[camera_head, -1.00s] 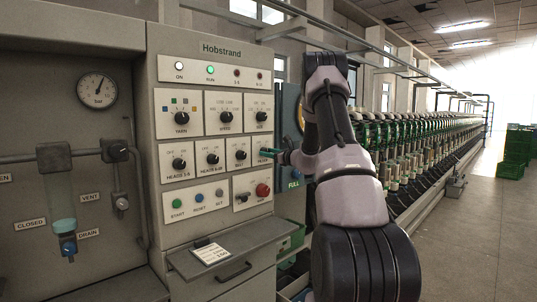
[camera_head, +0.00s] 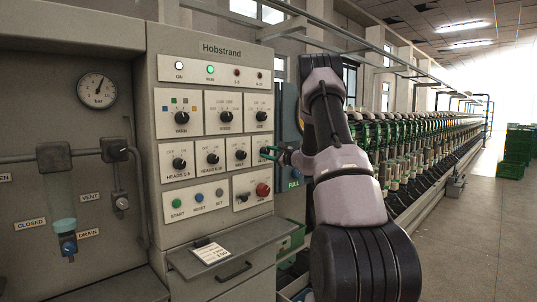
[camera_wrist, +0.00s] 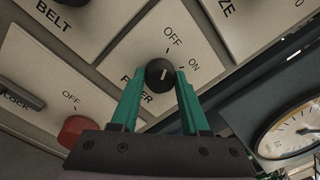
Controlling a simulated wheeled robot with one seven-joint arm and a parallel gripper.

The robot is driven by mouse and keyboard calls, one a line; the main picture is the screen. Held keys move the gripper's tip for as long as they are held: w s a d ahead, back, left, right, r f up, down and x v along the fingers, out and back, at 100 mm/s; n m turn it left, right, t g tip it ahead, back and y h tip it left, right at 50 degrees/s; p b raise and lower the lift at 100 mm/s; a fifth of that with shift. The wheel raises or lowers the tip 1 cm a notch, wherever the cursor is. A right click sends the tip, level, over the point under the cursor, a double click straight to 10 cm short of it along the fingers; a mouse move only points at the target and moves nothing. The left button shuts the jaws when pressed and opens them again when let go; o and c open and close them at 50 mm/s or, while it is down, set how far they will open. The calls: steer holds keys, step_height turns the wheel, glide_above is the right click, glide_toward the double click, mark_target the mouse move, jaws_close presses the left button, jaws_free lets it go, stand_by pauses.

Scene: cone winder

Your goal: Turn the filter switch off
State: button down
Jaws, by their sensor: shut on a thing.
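The filter switch is a round black knob (camera_wrist: 160,73) with a white pointer line, on a pale plate with OFF and ON marks. Its name label is partly covered by a finger. The pointer line leans toward the OFF mark rather than the ON mark in the wrist view. My gripper (camera_wrist: 161,82) has its green fingers on both sides of the knob and is shut on it. In the head view, my gripper (camera_head: 267,151) reaches the filter plate from the right and hides the knob.
The Hobstrand panel (camera_head: 220,48) holds several other knobs. The belt knob (camera_head: 240,155) is just left of my gripper. A red button (camera_head: 263,190) is below. A gauge (camera_wrist: 290,130) lies right of my fingers in the wrist view.

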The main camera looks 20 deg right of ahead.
stand_by(0.3)
steer(key=shift+c, duration=2)
jaws_free()
steer(key=v, duration=1)
steer(key=shift+s, duration=0.45)
steer(key=shift+d, duration=0.1)
